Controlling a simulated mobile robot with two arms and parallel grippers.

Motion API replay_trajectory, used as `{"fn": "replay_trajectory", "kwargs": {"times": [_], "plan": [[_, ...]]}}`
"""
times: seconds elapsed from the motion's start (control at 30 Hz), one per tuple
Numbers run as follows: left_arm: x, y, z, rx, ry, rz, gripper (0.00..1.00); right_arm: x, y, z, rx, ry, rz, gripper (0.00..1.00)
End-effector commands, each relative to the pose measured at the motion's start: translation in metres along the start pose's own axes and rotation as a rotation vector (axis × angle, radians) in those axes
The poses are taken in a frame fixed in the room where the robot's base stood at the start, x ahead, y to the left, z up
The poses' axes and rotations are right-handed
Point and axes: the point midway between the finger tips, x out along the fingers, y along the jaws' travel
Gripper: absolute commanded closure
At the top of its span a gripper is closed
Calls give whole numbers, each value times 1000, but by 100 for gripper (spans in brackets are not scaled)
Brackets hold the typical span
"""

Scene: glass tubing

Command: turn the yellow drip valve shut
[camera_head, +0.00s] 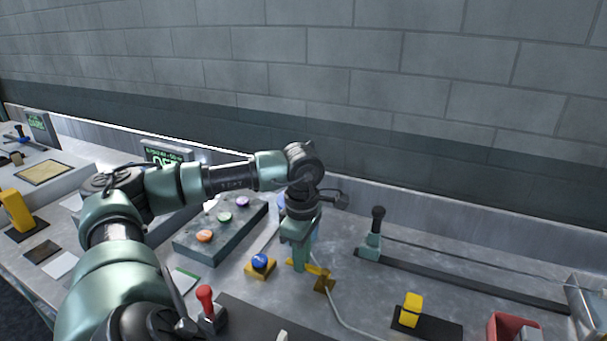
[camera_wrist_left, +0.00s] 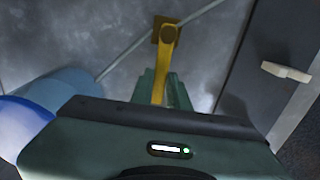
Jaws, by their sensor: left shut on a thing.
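The yellow drip valve (camera_head: 323,280) is on the grey bench, below and right of my left gripper in the head view. A thin pale tube runs from it. In the left wrist view the yellow valve handle (camera_wrist_left: 160,70) reaches down from its brownish-yellow mount (camera_wrist_left: 166,29) to between the fingers. My left gripper (camera_head: 300,266) points down and is shut on the handle; its fingers also show in the left wrist view (camera_wrist_left: 162,90). The fingers hide part of the handle. My right gripper is in neither view.
A blue ball-topped knob on a yellow base (camera_head: 260,265) stands just left of the gripper. A panel with coloured buttons (camera_head: 218,240) lies behind it. A red-handled lever (camera_head: 207,305) stands in front. To the right are a rail with a black-handled lever (camera_head: 375,235) and a yellow block (camera_head: 411,310).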

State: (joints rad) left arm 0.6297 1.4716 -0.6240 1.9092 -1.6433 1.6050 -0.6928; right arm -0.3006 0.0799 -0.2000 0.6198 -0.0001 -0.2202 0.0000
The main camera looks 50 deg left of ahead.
Motion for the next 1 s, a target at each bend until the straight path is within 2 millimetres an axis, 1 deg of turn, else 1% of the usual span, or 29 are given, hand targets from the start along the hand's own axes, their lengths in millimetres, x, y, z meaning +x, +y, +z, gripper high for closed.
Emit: {"fn": "replay_trajectory", "kwargs": {"times": [0.23, 0.27, 0.3, 0.33, 0.67, 0.77, 1.0], "plan": [[-2, 1, 0, -3, -1, 5, 100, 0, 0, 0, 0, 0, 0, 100], [-2, 1, 0, -3, -1, 5, 76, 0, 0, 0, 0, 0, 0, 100], [-2, 1, 0, -3, -1, 5, 64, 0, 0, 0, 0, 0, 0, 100], [-1, 1, 0, -3, -1, 4, 62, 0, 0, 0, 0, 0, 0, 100], [-2, 1, 0, -2, 0, 2, 62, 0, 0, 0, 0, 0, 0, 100], [-12, 1, 1, -3, -2, 5, 62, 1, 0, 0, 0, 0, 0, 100], [-54, 2, 1, -3, -3, 6, 62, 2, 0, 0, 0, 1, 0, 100]]}}
